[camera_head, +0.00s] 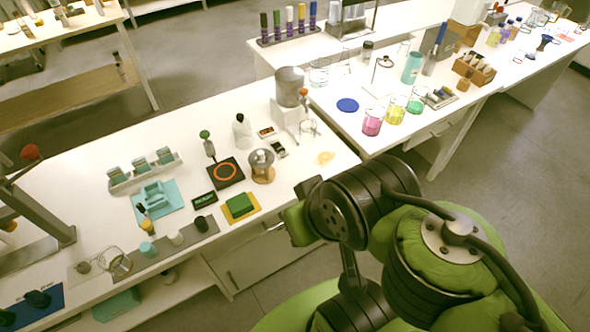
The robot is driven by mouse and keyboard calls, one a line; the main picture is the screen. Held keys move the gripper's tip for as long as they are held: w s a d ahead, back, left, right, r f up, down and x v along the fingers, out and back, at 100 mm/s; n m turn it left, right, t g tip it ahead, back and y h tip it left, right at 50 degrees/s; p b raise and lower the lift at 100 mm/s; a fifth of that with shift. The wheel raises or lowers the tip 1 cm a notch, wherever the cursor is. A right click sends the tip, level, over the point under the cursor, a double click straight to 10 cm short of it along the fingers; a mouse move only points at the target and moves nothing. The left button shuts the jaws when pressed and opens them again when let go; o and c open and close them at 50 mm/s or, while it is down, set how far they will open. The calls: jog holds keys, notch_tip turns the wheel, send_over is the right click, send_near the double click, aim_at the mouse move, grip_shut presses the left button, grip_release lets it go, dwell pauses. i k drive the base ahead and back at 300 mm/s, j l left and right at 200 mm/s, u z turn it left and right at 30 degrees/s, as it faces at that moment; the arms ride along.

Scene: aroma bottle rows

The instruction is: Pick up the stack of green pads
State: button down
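The stack of green pads (239,204) lies on the white bench near its front edge. It rests on a larger yellow sheet or mat (227,214). Its layers are too small to tell apart. My arm's green and black links fill the lower right, with their nearest part to the right of the pads. My gripper does not show in this view, so I cannot see whether it is open or shut.
A black plate with an orange ring (226,172) and a glass jar with a wooden base (262,166) stand behind the pads. A small dark display (204,199) and a grey strip with several cups (180,243) lie to the left.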

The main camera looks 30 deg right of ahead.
aim_at(238, 205)
jog(key=i+u, duration=0.15)
jog(key=u, duration=0.25)
jog(key=i+u, duration=0.15)
jog(key=u, duration=0.25)
jog(key=i+u, duration=0.1)
jog(key=u, duration=0.3)
